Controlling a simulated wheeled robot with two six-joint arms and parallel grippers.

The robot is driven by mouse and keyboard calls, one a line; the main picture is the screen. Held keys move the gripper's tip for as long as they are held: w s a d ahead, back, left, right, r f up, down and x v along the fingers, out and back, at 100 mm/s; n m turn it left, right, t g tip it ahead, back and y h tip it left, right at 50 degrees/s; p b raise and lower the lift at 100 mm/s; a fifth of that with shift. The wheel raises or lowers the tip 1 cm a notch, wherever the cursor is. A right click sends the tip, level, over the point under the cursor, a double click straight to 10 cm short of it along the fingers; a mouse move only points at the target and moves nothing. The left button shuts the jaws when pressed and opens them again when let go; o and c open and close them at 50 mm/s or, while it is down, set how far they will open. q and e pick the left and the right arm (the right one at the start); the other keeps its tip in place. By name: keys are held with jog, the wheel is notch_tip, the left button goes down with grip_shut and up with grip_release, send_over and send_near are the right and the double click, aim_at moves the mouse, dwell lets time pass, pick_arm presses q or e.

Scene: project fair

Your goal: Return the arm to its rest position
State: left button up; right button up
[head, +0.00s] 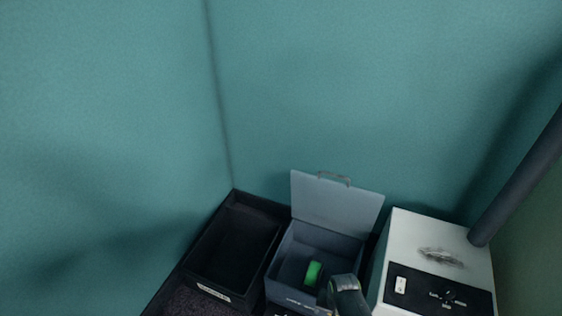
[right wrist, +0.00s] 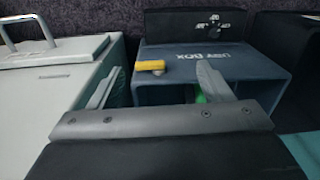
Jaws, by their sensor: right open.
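My right gripper (right wrist: 160,76) is open in the right wrist view, its two grey fingers spread apart over the near part of the blue-grey box (right wrist: 240,88). In the head view, a dark rounded part of my right arm (head: 348,297) covers the front right corner of this box (head: 278,272). Its fingertips cannot be made out there. A green object (head: 313,273) lies inside the box; a bit of green (right wrist: 200,98) shows beside the right finger in the wrist view. My left gripper is not in view.
The box's lid (head: 335,208) stands open. An empty black tray (head: 232,240) is left of it; a white case (head: 418,226) with a black panel is right. A dark pole (head: 520,185) rises behind the case. A small yellow item (right wrist: 150,66) shows at the box. Teal walls close the back.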

jog(key=s+d+f+n, duration=0.1)
jog(key=s+d+f, duration=0.1)
jog(key=s+d, duration=0.35)
jog(key=s+d+f, duration=0.2)
jog(key=s+d, duration=0.1)
jog(key=s, duration=0.5)
pick_arm(q)
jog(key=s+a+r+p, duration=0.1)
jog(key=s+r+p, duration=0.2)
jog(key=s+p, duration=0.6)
jog(key=p, duration=0.6)
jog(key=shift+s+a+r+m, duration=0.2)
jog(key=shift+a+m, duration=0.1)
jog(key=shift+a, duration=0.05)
pick_arm(e)
jog(key=s+d+r+n, duration=0.1)
jog(key=s+d+r, duration=0.1)
jog(key=s, duration=0.8)
jog(key=s+d+r+n+t+h, duration=0.1)
jog(key=s+d, duration=0.3)
jog(key=s, duration=0.7)
jog(key=shift+d+r, duration=0.4)
jog(key=shift+r, duration=0.25)
jog(key=shift+c, duration=0.2)
